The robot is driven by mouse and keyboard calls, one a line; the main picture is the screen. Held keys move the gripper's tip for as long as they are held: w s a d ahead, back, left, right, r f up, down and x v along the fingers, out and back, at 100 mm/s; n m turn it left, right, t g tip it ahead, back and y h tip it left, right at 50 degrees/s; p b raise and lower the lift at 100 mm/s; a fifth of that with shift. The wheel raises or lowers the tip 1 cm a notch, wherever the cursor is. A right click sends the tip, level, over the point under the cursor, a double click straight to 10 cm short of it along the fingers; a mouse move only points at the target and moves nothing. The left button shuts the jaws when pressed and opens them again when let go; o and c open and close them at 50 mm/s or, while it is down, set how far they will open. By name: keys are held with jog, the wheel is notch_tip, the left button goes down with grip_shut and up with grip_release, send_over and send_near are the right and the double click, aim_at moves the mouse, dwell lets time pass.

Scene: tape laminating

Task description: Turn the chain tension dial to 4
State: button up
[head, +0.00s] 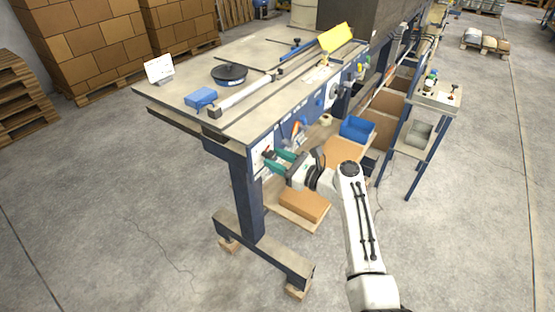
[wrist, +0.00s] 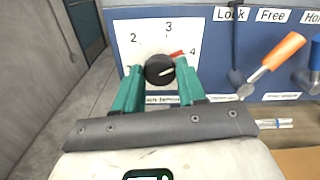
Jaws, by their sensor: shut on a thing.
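The chain tension dial is a round black knob (wrist: 159,70) on a white scale plate (wrist: 150,38) in the wrist view. The numbers 2, 3 and 4 show on the plate, and the label below is partly hidden. A red pointer beside the knob points up and right, toward the 4. My gripper (wrist: 160,73) has green fingers on the left and right sides of the knob, shut on it. In the head view my gripper (head: 276,161) is at the near end of the bench's front panel, and the knob is hard to make out there.
Right of the dial, an orange-handled lever (wrist: 277,58) stands out from the blue panel, with "Lock" and "Free" labels above. A blue knob or lever lies farther right. The bench (head: 222,122) carries a blue box (head: 201,98) and a black disc (head: 229,74). Open floor lies left of the bench.

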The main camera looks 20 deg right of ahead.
jog(key=shift+f+m, duration=0.15)
jog(key=shift+m, duration=0.55)
jog(key=o, duration=0.8)
jog(key=shift+d, duration=0.1)
jog(key=shift+o, duration=1.2)
jog(key=shift+s, duration=0.1)
jog(key=b+v, duration=0.1)
jog(key=v, duration=0.9)
jog(key=shift+s+d+b, duration=0.15)
jog(key=shift+s+b, duration=0.1)
jog(key=shift+b, duration=0.05)
